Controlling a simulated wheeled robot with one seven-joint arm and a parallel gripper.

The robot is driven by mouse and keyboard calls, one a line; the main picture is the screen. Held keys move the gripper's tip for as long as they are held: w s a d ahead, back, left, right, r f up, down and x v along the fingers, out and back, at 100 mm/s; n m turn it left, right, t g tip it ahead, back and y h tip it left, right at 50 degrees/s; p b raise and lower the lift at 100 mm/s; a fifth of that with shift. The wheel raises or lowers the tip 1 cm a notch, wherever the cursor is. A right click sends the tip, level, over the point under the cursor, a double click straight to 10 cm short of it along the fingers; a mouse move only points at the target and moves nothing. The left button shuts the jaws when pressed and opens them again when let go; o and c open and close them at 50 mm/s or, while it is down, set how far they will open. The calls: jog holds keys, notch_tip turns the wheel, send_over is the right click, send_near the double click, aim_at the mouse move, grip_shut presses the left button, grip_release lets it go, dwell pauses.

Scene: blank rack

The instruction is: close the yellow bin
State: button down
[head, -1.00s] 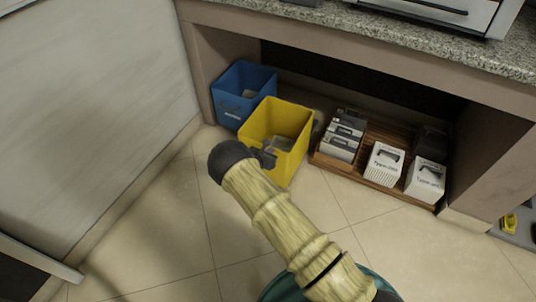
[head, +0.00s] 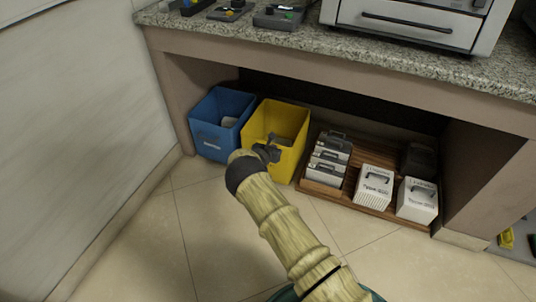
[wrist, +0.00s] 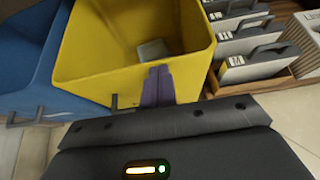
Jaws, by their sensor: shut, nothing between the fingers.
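The yellow bin (head: 291,165) stands open under the counter, pulled a little out toward the floor. Its inside is visible from above, and a pale object lies at its bottom in the wrist view. In the wrist view the yellow bin (wrist: 85,70) fills the upper middle. My gripper (head: 270,150) is at the bin's front side, its fingers overlapping the front wall. In the wrist view my shut gripper (wrist: 157,86) is in front of the bin's front wall with nothing in it. I cannot tell whether it touches the wall.
A blue bin (head: 212,143) stands just left of the yellow bin. To the right a wooden tray (head: 345,201) holds several white and grey cases. The counter (head: 300,45) overhangs them, and a pale wall panel (head: 75,110) is at left. The tiled floor in front is clear.

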jog(key=shift+w+d, duration=0.15)
jog(key=shift+w, duration=0.15)
jog(key=shift+w+d+r, duration=0.3)
jog(key=shift+d+r, duration=0.05)
jog(key=shift+s+a+p, duration=0.3)
jog(key=shift+p, duration=0.3)
jog(key=s+f+p+v, duration=0.1)
jog(key=f+p+v, duration=0.1)
jog(key=p+v, duration=0.6)
jog(key=v, duration=0.5)
jog(key=shift+s+a+p, duration=0.25)
jog(key=shift+a+p, duration=0.05)
jog(key=shift+a, duration=0.05)
jog(key=shift+f, duration=0.1)
